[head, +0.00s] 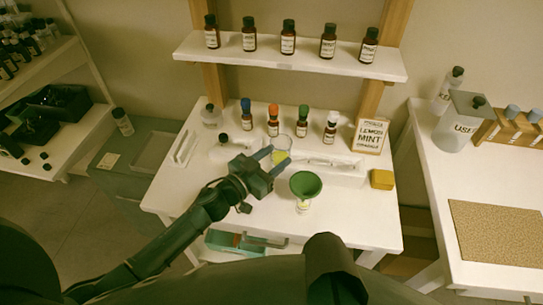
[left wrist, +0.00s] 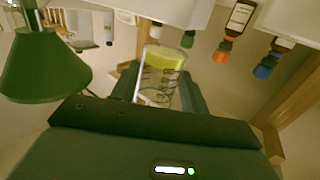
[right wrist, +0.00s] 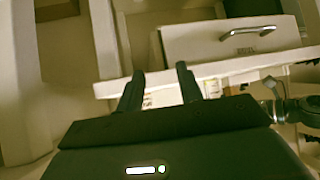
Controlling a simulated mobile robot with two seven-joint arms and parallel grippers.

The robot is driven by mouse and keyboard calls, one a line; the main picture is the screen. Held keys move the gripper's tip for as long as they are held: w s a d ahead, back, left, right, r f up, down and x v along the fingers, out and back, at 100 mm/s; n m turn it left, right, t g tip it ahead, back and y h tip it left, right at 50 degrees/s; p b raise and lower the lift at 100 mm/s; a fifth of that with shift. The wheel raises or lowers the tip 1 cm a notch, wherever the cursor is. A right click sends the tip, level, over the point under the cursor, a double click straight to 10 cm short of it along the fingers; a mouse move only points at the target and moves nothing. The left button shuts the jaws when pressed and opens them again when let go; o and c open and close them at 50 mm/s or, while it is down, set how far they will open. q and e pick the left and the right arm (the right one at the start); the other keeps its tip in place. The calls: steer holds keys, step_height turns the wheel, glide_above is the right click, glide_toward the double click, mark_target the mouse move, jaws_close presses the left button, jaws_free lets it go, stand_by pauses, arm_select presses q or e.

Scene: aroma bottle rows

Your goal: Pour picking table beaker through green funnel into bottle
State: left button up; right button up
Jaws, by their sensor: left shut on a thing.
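My left gripper (head: 274,160) is shut on a clear beaker (head: 281,150) with yellow liquid in its lower part. The beaker also shows between the fingers in the left wrist view (left wrist: 160,75), which is upside down. The green funnel (head: 306,184) sits on a small bottle (head: 303,206) on the white table, front right of the beaker and apart from it. The funnel is also large at the left of the left wrist view (left wrist: 45,68). In the right wrist view my right gripper (right wrist: 158,85) has its fingers apart, with nothing held, near the table's drawer front.
Several dropper bottles with coloured caps (head: 273,120) stand behind the beaker, beside a LEMON MINT sign (head: 370,135). A yellow block (head: 382,179) lies at the table's right. A shelf (head: 290,56) with brown bottles is above. The table's front right is clear.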

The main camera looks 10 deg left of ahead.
mark_target(285, 152)
arm_select(q)
steer(key=shift+s+d+m, duration=0.2)
steer(key=shift+m, duration=0.1)
steer(key=shift+s+d+r+m+t+b, duration=0.1)
steer(key=shift+s+d+m+t+b, duration=0.1)
steer(key=shift+m+t+b, duration=0.15)
steer(key=shift+s+r+m, duration=0.1)
steer(key=shift+r+m, duration=0.25)
steer(key=shift+m, duration=0.1)
steer(key=shift+s+d+r+m+h+b, duration=0.25)
steer(key=shift+s+r+m+h+b, duration=0.05)
steer(key=shift+r+m+b, duration=0.4)
steer(key=shift+s+d+r+m+t, duration=0.15)
steer(key=shift+r+m+t, duration=0.15)
steer(key=shift+r, duration=0.15)
steer(key=m+b, duration=0.1)
steer(key=b, duration=0.1)
steer(key=s+r+m+h+b, duration=0.1)
steer(key=m+b, duration=0.1)
steer(key=d+r+m+b, duration=0.1)
steer(key=shift+s+d+r+m+h+b, duration=0.1)
steer(key=shift+s+m+h+b, duration=0.2)
steer(key=shift+m+b, duration=0.1)
arm_select(e)
steer(key=shift+w+a+f+t+y, duration=0.3)
steer(key=shift+w+a+f, duration=0.1)
steer(key=shift+a+f, duration=0.15)
steer(key=shift+w+a+f+t+y, duration=0.3)
steer(key=shift+w+a+f, duration=0.1)
steer(key=shift+a, duration=0.15)
